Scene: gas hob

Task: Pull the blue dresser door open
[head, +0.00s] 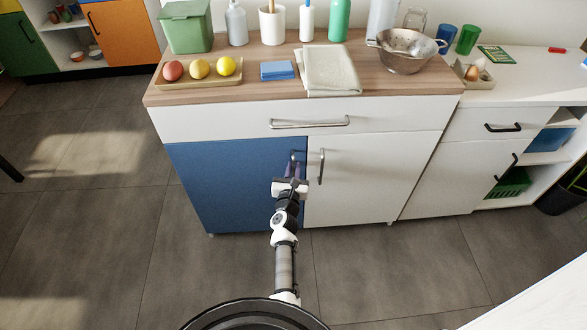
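The blue dresser door (231,184) is the lower left front of a white dresser with a wooden top. It looks closed, flush with the white door (372,178) beside it. Its metal handle (292,157) stands upright near the door's right edge and is partly hidden behind my gripper. My gripper (292,172) is at the handle, in front of the door. Its fingers are small and partly covered by its own body, so I cannot tell whether they are around the handle or only near it.
A white drawer with a long handle (309,123) runs above both doors. The top holds a green bin (186,27), fruit on a tray, a blue sponge (277,71), a cloth (329,70) and a colander (406,51). The tiled floor (110,235) left of the dresser is clear.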

